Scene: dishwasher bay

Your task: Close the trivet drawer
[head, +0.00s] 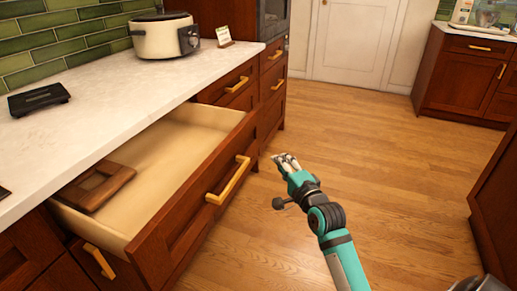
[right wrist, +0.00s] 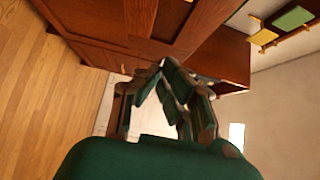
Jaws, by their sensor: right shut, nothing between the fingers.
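The trivet drawer (head: 190,200) stands pulled well out from under the counter in the head view, with a gold bar handle (head: 229,180) on its wooden front. A brown wooden trivet (head: 98,187) lies inside it, at the near left end. My right gripper (head: 285,160) is shut and empty. It is out over the floor, to the right of the drawer front and apart from the handle. In the right wrist view its fingers (right wrist: 160,68) come together, with wooden cabinet fronts behind them. My left gripper is not in view.
The white counter (head: 120,85) holds a slow cooker (head: 165,36), a black scale (head: 39,99) and a small card (head: 224,36). Shut drawers with gold handles flank the open one. Wooden floor (head: 380,150) is clear to the right, up to cabinets (head: 463,75) at the far right.

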